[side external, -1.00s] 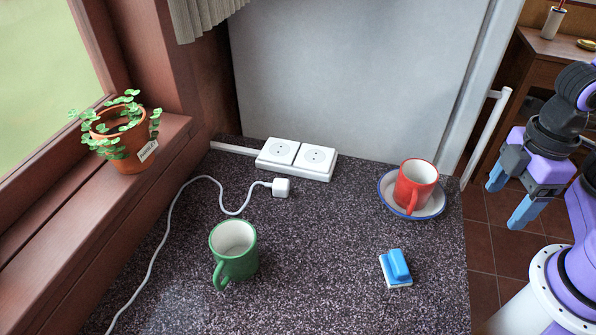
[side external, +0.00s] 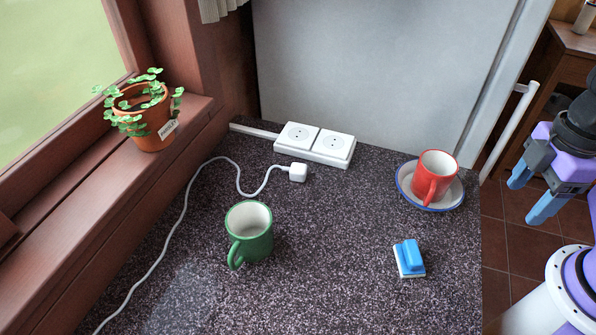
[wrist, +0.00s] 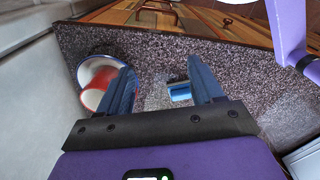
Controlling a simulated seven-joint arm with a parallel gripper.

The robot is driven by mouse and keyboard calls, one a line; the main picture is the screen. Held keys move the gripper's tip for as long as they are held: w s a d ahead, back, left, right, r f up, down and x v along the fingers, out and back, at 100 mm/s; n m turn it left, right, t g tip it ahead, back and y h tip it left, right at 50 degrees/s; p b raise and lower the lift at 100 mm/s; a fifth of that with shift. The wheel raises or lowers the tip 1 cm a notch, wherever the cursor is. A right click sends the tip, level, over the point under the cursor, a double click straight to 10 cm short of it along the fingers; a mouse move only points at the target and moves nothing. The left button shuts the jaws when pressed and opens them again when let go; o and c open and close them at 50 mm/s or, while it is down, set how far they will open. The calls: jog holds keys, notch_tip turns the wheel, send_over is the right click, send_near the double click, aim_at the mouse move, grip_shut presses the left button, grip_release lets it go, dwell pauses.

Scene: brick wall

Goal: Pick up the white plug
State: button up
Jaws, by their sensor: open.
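The white plug (side external: 298,172) lies on the dark speckled countertop (side external: 330,250), just in front of the white double socket (side external: 315,144) and apart from it. Its white cord (side external: 188,200) curves left and runs down toward the front left. My gripper (side external: 528,195) is at the right, beyond the counter's right edge, far from the plug. It is open and empty, with two blue fingers apart. In the wrist view my gripper (wrist: 160,85) points over the counter, and the plug cannot be made out there.
A green mug (side external: 250,235) stands at the middle left. A red mug (side external: 434,178) sits on a blue-rimmed saucer (side external: 455,197) at the right, with a blue and white brush-like block (side external: 409,259) in front. A potted plant (side external: 147,115) stands on the windowsill. The counter's centre is clear.

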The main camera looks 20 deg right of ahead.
jog(key=w+a+r+m, duration=0.1)
jog(key=w+a+r, duration=0.1)
jog(key=w+a, duration=0.65)
jog(key=w+a+r, duration=0.3)
jog(key=w+a, duration=0.5)
jog(key=w, duration=0.2)
jog(key=m, duration=0.1)
send_over(298, 167)
jog(key=f, duration=0.9)
jog(key=a+f, duration=0.1)
jog(key=f, duration=0.3)
jog(key=shift+f, duration=0.35)
jog(key=shift+d+f, duration=0.2)
jog(key=shift+f, duration=0.65)
jog(key=shift+d+f, duration=0.15)
jog(key=shift+f, duration=0.75)
jog(key=shift+d+f, duration=0.2)
jog(key=shift+f, duration=0.65)
jog(key=c, duration=1.2)
